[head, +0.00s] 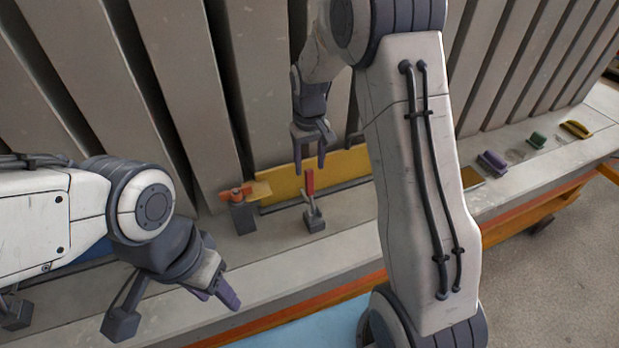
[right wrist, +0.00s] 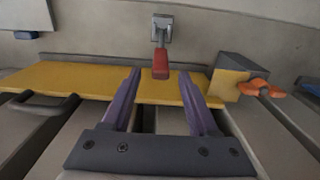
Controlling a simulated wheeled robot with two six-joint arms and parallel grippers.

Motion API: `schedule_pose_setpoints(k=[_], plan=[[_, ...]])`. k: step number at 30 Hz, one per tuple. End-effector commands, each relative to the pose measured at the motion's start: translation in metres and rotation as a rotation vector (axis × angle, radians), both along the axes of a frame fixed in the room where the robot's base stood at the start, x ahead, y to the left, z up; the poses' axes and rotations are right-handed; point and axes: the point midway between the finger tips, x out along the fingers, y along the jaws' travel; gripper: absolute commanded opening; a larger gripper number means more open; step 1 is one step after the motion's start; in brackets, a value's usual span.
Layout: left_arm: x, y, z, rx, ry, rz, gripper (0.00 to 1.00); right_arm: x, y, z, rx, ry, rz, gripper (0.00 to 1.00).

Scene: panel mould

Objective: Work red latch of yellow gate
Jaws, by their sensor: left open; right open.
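The yellow gate (head: 331,172) is a long flat panel along the foot of the grey mould panels. The red latch (head: 310,183) stands upright on a small grey metal base (head: 314,217) in front of the gate. In the right wrist view the red latch (right wrist: 161,71) lies between and beyond my open fingers, with the yellow gate (right wrist: 75,80) below it. My right gripper (head: 312,160) is open and empty, just above the latch and apart from it. My left gripper (head: 226,294) is open and empty, low at the left over the ledge's front edge.
An orange wing-shaped knob (head: 235,193) on a grey block (head: 243,218) stands left of the latch. A dark handle (right wrist: 42,103) shows on the gate. Purple (head: 492,163), green (head: 537,140) and yellow (head: 576,129) pieces lie along the ledge at right. Tall grey panels stand close behind.

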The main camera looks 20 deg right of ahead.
Motion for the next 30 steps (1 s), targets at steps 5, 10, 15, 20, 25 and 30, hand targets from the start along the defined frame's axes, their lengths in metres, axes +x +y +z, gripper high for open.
schedule_pose_setpoints(k=[5, 10, 15, 20, 25, 30], plan=[[0.0, 0.0, 0.009, 0.0, 0.0, 0.0, 0.5, -0.001, 0.001, -0.034, 0.001, 0.006, 0.001, 0.6], [0.0, 0.0, 0.013, 0.0, 0.0, 0.001, 0.5, -0.001, 0.001, -0.057, 0.001, 0.003, 0.001, 0.6], [0.0, 0.0, 0.014, 0.0, 0.0, 0.001, 0.5, -0.001, 0.001, -0.068, 0.001, 0.001, 0.001, 0.6], [0.0, 0.0, 0.014, 0.0, 0.0, 0.001, 0.5, -0.001, 0.001, -0.069, 0.0, 0.0, 0.001, 0.6], [0.0, 0.0, 0.014, 0.0, 0.0, 0.001, 0.5, -0.001, 0.001, -0.069, 0.0, 0.0, 0.001, 0.33], [0.0, 0.0, 0.014, 0.0, 0.0, 0.001, 0.5, -0.001, 0.001, -0.068, 0.001, 0.0, 0.001, 0.0]])
